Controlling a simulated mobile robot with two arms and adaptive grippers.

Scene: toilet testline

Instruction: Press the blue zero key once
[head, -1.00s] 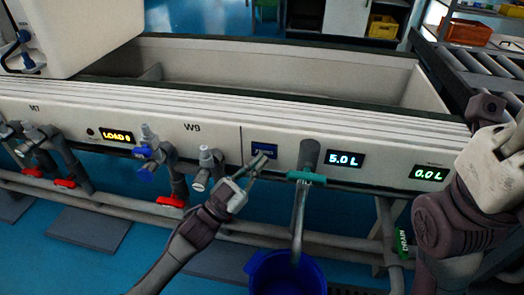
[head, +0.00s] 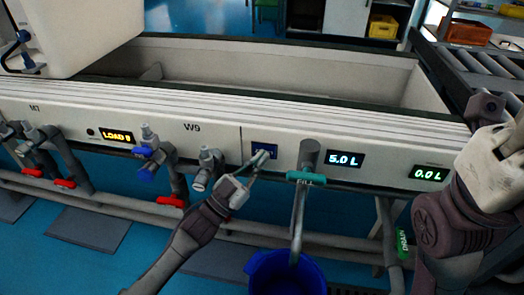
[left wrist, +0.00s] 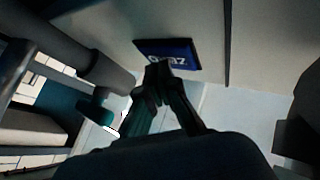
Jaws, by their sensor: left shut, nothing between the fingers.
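The blue zero key (head: 258,146) is a small dark blue rectangle on the white front panel, under the tank rim and left of the fill pipe. In the head view my left gripper (head: 262,156) is shut and its fingertips cover the lower part of the key. In the left wrist view the key (left wrist: 183,52) shows upside-down lettering, and the shut fingertips (left wrist: 158,68) overlap its lower edge. I cannot tell whether they touch it. My right arm shows at the right edge, but its gripper cannot be made out.
A grey pipe with a green FILL handle (head: 306,178) stands just right of the key, above a blue bucket (head: 286,275). A display reads 5.0 L (head: 345,159) and another reads 0.0 L (head: 430,174). Valves with red and blue handles line the left.

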